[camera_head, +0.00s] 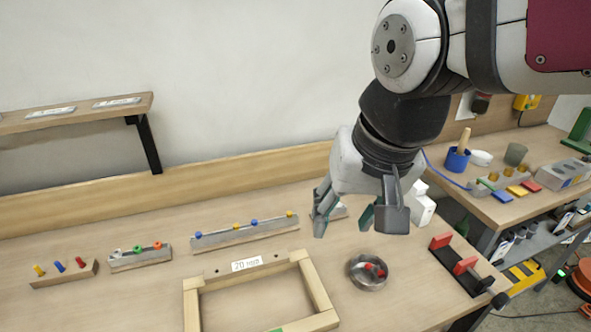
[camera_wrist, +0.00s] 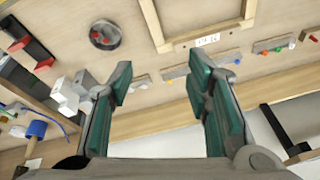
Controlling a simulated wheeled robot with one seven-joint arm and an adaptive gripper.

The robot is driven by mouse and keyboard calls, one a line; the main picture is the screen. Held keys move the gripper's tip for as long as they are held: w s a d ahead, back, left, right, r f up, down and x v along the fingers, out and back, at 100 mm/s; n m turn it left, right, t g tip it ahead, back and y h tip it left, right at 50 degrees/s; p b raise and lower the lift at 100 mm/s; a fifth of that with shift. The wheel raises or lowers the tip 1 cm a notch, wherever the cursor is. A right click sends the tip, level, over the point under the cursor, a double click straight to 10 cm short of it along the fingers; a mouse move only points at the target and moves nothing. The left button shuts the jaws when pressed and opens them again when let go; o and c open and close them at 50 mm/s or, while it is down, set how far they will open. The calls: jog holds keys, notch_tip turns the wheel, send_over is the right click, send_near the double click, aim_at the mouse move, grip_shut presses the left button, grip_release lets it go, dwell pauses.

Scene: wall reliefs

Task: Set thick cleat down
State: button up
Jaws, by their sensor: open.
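My gripper (camera_head: 356,220) is open above the bench, with its fingers pointing down. In the wrist view the gap between its fingers (camera_wrist: 160,82) is empty. I cannot tell for certain which piece is the thick cleat. A long grey rail (camera_head: 222,240) with blue and yellow knobs lies along the back of the bench, left of my gripper. A shorter grey rail (camera_head: 125,263) with green and orange pieces lies further left. A wooden frame (camera_head: 192,310) with a "20" label (camera_head: 247,264) lies at the front. My gripper touches none of these.
A round metal dish (camera_head: 358,282) holding red pieces sits below my gripper. A red and black clamp (camera_head: 462,272) is to its right, and a white block (camera_head: 423,208) stands behind. A wooden peg block (camera_head: 50,278) lies far left, below a wall shelf (camera_head: 75,114).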

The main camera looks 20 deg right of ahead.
jog(key=s+n, duration=0.1)
jog(key=s+d+n, duration=0.1)
jog(key=s, duration=0.1)
jog(key=s+n, duration=0.1)
jog(key=shift+s+d+f+t, duration=0.1)
jog(key=shift+s+d+t, duration=0.2)
jog(key=shift+d+t, duration=0.1)
dwell(1.0)
